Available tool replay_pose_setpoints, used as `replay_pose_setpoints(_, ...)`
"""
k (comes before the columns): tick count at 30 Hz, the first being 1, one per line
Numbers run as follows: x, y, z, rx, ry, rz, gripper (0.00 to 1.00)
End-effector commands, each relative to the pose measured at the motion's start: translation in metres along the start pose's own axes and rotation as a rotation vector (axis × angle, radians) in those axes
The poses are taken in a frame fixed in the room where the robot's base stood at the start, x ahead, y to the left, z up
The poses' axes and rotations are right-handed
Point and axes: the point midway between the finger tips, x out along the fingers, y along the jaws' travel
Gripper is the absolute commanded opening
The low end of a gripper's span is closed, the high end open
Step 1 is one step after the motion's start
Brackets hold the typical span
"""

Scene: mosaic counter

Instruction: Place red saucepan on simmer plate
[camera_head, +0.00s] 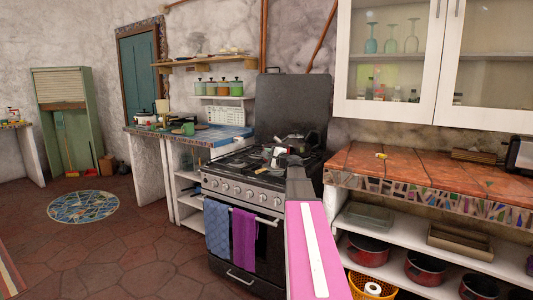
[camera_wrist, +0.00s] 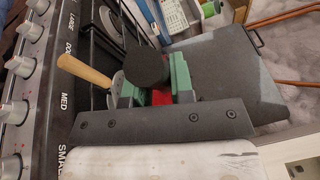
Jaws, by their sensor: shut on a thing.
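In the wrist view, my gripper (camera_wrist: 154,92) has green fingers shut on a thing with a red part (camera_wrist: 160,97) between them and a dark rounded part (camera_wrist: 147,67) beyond. This fits the red saucepan, though most of its body is hidden. In the head view, my gripper (camera_head: 283,158) is over the stove top (camera_head: 241,160), and the held thing cannot be clearly separated from the dark cookware there. The simmer plate cannot be told apart from the other burners.
A dark kettle-like pot (camera_head: 296,141) is on the hob near my gripper. The raised stove lid (camera_head: 293,100) stands behind. Towels (camera_head: 243,238) hang on the oven front. Tiled counter (camera_head: 410,174) lies right, with several dark red pots (camera_head: 370,250) on shelves below.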

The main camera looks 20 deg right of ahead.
Motion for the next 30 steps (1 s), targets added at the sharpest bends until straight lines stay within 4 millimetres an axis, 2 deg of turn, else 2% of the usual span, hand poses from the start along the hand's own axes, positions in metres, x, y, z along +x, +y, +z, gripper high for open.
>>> replay_pose_setpoints(9,-0.003,0.031,-0.007,-0.001,-0.001,-0.001,0.0)
replay_pose_setpoints(21,-0.003,0.034,-0.007,-0.002,0.0,-0.002,0.0)
replay_pose_setpoints(22,-0.003,0.035,-0.008,0.001,0.001,0.0,0.25)
replay_pose_setpoints(24,-0.003,0.035,-0.008,0.001,0.0,0.0,0.48)
replay_pose_setpoints(30,-0.003,0.035,-0.008,0.001,0.001,0.0,0.48)
